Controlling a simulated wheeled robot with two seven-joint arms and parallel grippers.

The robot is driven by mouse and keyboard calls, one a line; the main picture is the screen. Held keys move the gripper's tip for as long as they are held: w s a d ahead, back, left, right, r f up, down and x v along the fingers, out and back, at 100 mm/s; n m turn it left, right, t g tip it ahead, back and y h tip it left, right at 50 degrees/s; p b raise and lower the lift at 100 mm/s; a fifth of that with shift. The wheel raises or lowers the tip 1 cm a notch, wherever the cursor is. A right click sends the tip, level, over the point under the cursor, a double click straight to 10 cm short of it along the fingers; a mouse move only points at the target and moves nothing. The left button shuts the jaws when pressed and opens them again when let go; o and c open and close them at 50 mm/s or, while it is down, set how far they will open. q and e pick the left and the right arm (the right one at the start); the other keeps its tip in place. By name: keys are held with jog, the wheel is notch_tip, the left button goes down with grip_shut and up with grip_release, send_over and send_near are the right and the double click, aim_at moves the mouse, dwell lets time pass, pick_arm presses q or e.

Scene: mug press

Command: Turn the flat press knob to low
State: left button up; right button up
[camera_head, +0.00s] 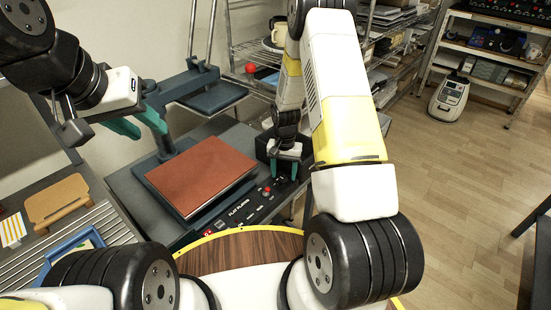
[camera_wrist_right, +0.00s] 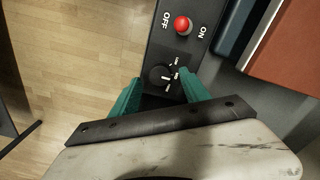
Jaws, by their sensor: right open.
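The flat press (camera_head: 205,175) has a red-brown platen and a black control panel marked FLAT PLATEN. Its black round knob (camera_wrist_right: 160,76) has white marks beside it. My right gripper (camera_head: 285,179) is low over the right end of the panel. In the right wrist view, its open teal fingers (camera_wrist_right: 160,75) are on either side of the knob, with gaps showing; whether they touch it cannot be told. The knob is hard to make out in the head view. My left gripper (camera_head: 151,131) is open and empty, raised near the press's left side.
A red ON/OFF switch (camera_wrist_right: 183,25) sits close to the knob. A blue tray (camera_head: 72,252) and a tan board (camera_head: 57,200) lie at the left. Wire shelves (camera_head: 255,52) stand behind the press. Wooden floor (camera_head: 460,160) is open at the right.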

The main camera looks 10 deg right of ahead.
aim_at(284, 181)
jog(key=shift+f, duration=1.2)
grip_shut()
jog(key=shift+n, duration=0.3)
jog(key=n, duration=0.9)
jog(key=shift+n, duration=0.3)
